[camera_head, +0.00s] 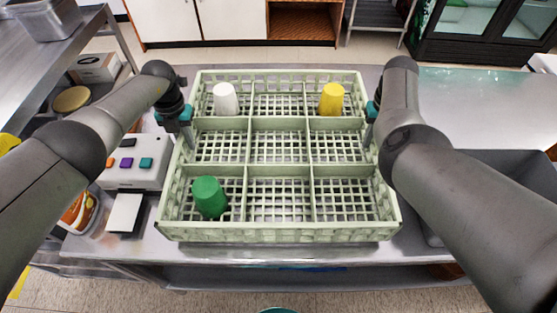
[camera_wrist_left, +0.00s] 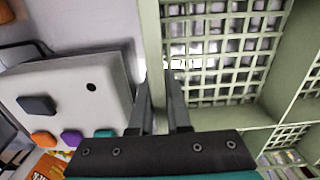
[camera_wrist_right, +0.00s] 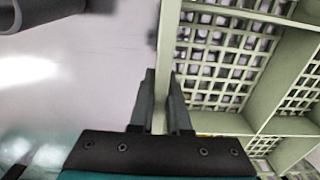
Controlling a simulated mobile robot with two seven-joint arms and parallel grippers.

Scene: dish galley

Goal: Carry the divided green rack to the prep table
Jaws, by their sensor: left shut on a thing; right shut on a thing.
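The divided green rack (camera_head: 281,125) is pale green with a lattice floor and several compartments. It is at the metal table in the middle of the head view; I cannot tell whether it rests on it or is just above. A white cup (camera_head: 226,99) is in its back left compartment, a yellow cup (camera_head: 331,99) in the back right, and a green cup (camera_head: 209,197) in the front left. My left gripper (camera_head: 188,130) is shut on the rack's left wall, seen in the left wrist view (camera_wrist_left: 152,60). My right gripper (camera_head: 370,125) is shut on its right wall, seen in the right wrist view (camera_wrist_right: 170,40).
A grey box with coloured buttons (camera_head: 137,162) stands close to the rack's left side. A dark grey basin (camera_head: 500,170) is at the right. A clear metal surface (camera_head: 480,105) lies at the back right. A steel shelf unit (camera_head: 45,60) stands at the left.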

